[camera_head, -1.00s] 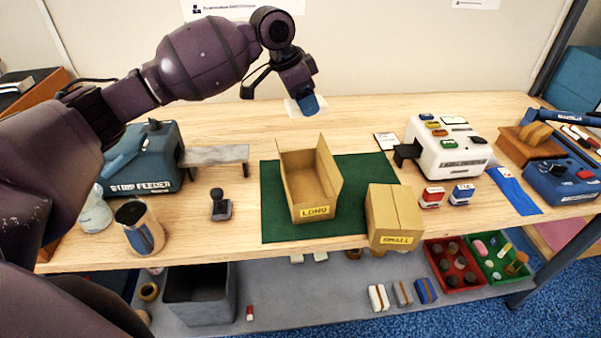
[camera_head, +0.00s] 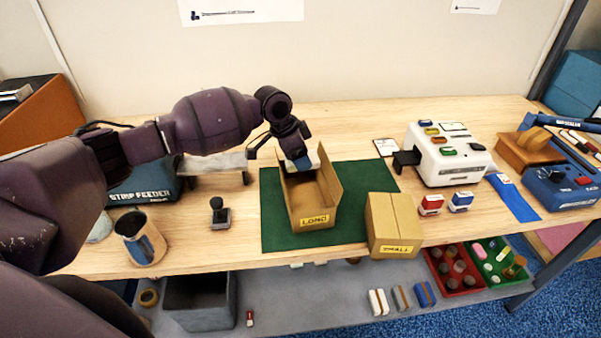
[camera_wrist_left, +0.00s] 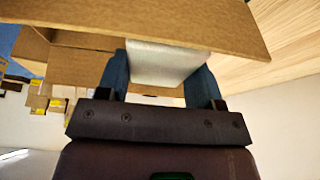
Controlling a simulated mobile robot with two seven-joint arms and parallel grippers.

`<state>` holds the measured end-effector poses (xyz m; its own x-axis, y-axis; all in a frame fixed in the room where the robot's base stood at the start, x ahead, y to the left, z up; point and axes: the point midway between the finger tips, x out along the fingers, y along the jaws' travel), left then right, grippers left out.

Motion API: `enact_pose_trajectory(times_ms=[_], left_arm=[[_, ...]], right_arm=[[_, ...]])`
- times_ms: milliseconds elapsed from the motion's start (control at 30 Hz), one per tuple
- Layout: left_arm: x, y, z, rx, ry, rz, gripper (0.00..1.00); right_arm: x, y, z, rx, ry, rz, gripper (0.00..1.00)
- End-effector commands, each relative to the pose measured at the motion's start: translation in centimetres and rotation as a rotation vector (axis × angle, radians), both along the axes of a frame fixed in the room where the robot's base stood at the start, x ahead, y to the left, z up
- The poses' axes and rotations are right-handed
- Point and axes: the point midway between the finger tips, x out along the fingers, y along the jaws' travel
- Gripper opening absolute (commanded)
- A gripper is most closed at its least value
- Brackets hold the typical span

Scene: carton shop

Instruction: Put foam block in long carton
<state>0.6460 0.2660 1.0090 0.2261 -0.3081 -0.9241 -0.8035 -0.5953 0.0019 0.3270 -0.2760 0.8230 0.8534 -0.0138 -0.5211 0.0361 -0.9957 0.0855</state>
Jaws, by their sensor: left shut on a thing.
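The open long carton (camera_head: 311,208), labelled LONG, stands on the green mat (camera_head: 372,178) in the middle of the bench. My left gripper (camera_head: 303,163) is at the back end of this carton, pointing down. It is shut on the white foam block (camera_wrist_left: 165,63), which sits between the two blue fingers in the left wrist view. The foam block (camera_head: 313,159) shows only partly in the head view, behind the gripper. A cardboard wall (camera_wrist_left: 190,20) is close in front of the block in the wrist view. Whether they touch I cannot tell. My right gripper is not in view.
A closed small carton (camera_head: 393,223) stands right of the long carton at the mat's front edge. A dark hand stamp (camera_head: 220,212) and a metal jug (camera_head: 140,238) stand to the left. A white machine (camera_head: 447,155) stands at the right.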

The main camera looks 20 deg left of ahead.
Motion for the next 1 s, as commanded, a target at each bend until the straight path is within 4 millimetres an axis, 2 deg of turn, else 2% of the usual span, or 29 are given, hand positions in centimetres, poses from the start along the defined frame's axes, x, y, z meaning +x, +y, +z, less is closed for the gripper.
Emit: enact_pose_trajectory(times_ms=[100, 333, 600, 1000], left_arm=[[0.0, 0.0, -1.2, -0.002, -0.001, 0.001, 0.39], [0.0, 0.0, -2.6, 0.000, 0.000, 0.000, 0.39], [0.0, 0.0, -5.8, 0.000, 0.000, 0.000, 0.39], [0.0, 0.0, -6.3, 0.000, -0.001, 0.000, 0.39]], right_arm=[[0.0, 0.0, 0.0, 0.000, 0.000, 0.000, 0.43], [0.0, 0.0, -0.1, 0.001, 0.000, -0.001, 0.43], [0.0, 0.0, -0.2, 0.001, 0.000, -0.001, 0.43], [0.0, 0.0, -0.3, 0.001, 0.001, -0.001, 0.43]])
